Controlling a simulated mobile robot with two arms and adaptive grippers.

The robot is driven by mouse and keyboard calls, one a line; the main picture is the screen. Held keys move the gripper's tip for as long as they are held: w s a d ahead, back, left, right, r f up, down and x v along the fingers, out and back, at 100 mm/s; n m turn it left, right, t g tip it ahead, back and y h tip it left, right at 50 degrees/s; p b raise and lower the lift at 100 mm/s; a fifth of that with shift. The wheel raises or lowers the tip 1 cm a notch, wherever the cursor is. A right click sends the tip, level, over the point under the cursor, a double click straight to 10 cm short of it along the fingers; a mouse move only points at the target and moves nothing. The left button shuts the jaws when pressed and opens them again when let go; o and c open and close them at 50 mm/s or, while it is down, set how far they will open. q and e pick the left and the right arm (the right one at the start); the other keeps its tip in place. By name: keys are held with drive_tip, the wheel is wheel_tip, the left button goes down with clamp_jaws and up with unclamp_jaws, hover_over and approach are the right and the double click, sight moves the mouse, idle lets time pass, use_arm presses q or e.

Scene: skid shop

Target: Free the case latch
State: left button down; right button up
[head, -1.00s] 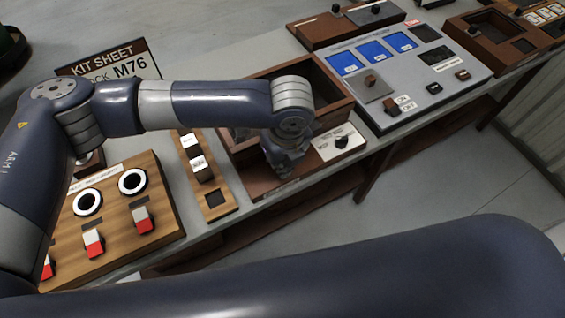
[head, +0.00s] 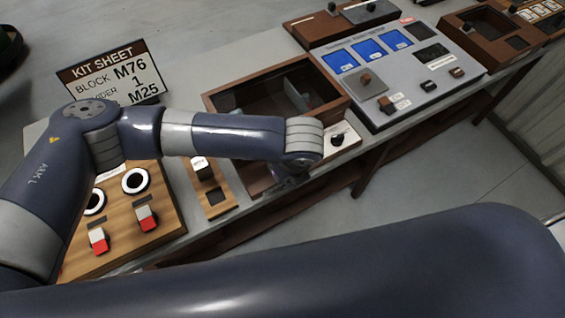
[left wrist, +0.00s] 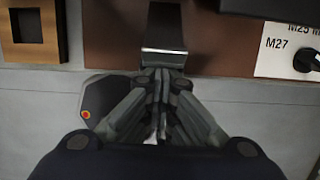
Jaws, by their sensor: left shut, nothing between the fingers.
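The wooden case (head: 222,101) stands on the bench, with a dark interior and some pale pieces inside. A dark metal plate with a bright lower edge, apparently the latch (left wrist: 163,30), lies against its brown front in the left wrist view. My left gripper (left wrist: 163,72) is shut and empty. Its fingertips are right at the plate's lower edge; I cannot tell whether they touch. In the head view the left gripper (head: 290,177) is at the case's front edge, mostly hidden under my wrist. My right gripper is out of view; only a dark arm link crosses the bottom.
A white dial panel (head: 345,137) sits right of the case front. A narrow wooden switch strip (head: 216,210) and a board with red-white switches (head: 165,222) are to the left. A grey console (head: 375,90) and kit sheet (head: 115,80) stand behind. Floor in front is clear.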

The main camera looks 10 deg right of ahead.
use_arm(q)
drive_tip(key=shift+w+a+f, duration=0.25)
drive_tip(key=shift+w+a, duration=0.05)
drive_tip(key=shift+w, duration=0.05)
drive_tip(key=shift+r, duration=0.4)
drive_tip(key=s+v, duration=0.1)
drive_tip(key=v, duration=1)
drive_tip(key=shift+d+r, duration=0.2)
drive_tip(key=shift+d, duration=0.1)
